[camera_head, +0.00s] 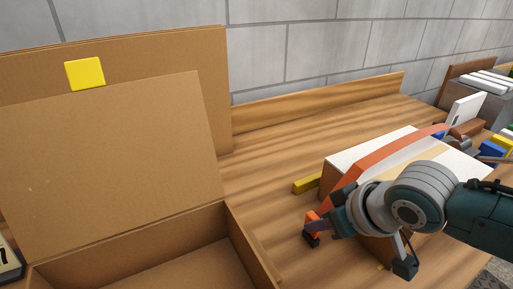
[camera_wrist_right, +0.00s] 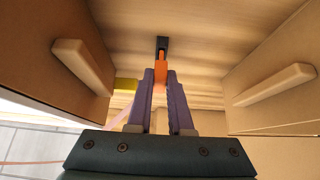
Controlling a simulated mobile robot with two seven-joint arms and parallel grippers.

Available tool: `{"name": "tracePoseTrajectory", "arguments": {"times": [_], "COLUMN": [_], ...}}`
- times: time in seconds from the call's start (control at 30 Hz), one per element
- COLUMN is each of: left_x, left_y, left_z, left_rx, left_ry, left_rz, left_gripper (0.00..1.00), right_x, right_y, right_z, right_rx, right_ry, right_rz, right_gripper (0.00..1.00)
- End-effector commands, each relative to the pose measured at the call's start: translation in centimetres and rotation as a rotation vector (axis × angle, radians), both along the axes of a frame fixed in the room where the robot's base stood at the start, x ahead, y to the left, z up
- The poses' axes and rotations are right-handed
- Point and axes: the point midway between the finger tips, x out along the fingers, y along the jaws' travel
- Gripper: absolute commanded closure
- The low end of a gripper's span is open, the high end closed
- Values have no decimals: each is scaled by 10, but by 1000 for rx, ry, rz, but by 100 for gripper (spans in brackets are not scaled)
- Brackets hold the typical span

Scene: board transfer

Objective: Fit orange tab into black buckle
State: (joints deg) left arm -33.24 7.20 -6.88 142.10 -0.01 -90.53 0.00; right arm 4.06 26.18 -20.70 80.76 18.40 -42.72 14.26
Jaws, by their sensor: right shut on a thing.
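My right gripper (camera_head: 322,228) is low beside the near left side of a strapped box (camera_head: 352,158). It also shows in the wrist view (camera_wrist_right: 161,78), with its purple fingers shut on the orange tab (camera_wrist_right: 161,63). The black buckle (camera_wrist_right: 162,43) is straight ahead of the fingertips, and the tab's tip meets or overlaps its near edge. I cannot tell how deep the tab sits in it. In the head view the buckle (camera_head: 312,240) is a small dark piece just below the orange tab (camera_head: 311,216). An orange strap (camera_head: 390,150) runs over the box. My left gripper is not in view.
A large open cardboard box (camera_head: 240,238) stands at the left, with a yellow square (camera_head: 85,74) on its flap. A yellow block (camera_head: 307,184) lies by the strapped box. Bare table lies behind. Light bars (camera_wrist_right: 84,66) on cardboard walls flank my gripper.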

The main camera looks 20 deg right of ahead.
Motion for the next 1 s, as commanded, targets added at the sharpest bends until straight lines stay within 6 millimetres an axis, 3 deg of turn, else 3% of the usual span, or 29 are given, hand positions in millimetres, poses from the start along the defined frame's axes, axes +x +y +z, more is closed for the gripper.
{"name": "tracePoseTrajectory", "arguments": {"times": [0.83, 0.87, 1.0], "left_x": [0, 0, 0], "left_y": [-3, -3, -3], "left_z": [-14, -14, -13], "left_rx": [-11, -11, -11], "left_ry": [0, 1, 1], "left_rz": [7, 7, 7], "left_gripper": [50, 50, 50], "right_x": [0, 0, 0], "right_y": [0, 0, 0], "right_z": [-20, -20, -19], "right_rx": [-1, -1, -1], "right_ry": [2, 1, 1], "right_rz": [-1, -1, -1], "right_gripper": [100, 80, 65]}}
